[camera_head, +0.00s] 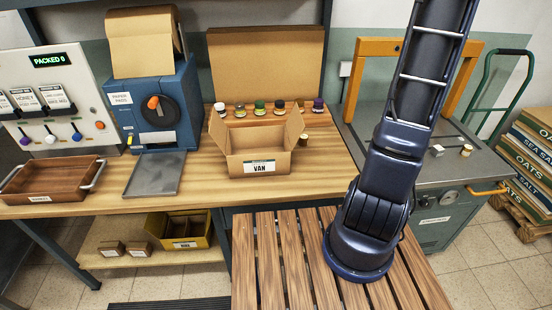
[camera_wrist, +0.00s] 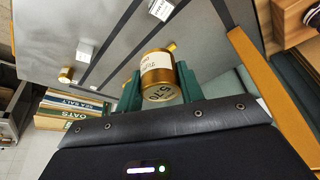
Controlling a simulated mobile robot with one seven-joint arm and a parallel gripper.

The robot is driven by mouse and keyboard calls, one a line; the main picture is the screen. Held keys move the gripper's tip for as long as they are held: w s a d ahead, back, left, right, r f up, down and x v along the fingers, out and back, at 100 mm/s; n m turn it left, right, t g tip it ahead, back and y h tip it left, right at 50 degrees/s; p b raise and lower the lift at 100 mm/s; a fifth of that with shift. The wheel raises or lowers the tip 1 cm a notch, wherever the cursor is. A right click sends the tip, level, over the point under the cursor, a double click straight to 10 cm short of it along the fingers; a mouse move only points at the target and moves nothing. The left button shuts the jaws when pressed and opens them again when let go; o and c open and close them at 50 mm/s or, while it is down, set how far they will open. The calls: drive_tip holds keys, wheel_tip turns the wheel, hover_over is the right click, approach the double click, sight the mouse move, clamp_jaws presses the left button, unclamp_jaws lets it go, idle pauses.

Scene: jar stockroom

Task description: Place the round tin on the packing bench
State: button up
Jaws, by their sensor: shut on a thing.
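A round tin (camera_wrist: 158,66) with a cream label, gold bands and a printed end shows in the wrist view. My gripper (camera_wrist: 159,86) has its green fingers closed on either side of it. Behind the tin is the grey cabinet top; I cannot tell how far above it the tin is. In the head view my arm hides the gripper and tin. The packing bench (camera_head: 208,172) is the long wooden bench at left and centre, with bare wood around its box.
An open VAN carton (camera_head: 262,165) stands on the bench, with several small jars (camera_head: 259,107) behind it. A metal tray (camera_head: 155,174), wooden tray (camera_head: 45,180) and blue machine (camera_head: 158,105) fill the left. The grey cabinet (camera_head: 440,178) has an orange frame (camera_head: 378,47).

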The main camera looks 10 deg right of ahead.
drive_tip(key=w+a+n+y, duration=0.1)
drive_tip(key=w+a+n, duration=0.3)
drive_tip(key=a, duration=0.7)
drive_tip(key=n+y, duration=0.1)
drive_tip(key=n, duration=0.2)
hover_over(328, 141)
drive_tip(key=s, duration=0.2)
drive_tip(key=shift+t, duration=0.4)
drive_tip(key=f, duration=1.9)
drive_tip(key=shift+w+f, duration=0.2)
drive_tip(key=shift+w, duration=0.05)
drive_tip(key=shift+f, duration=0.1)
drive_tip(key=o, duration=1)
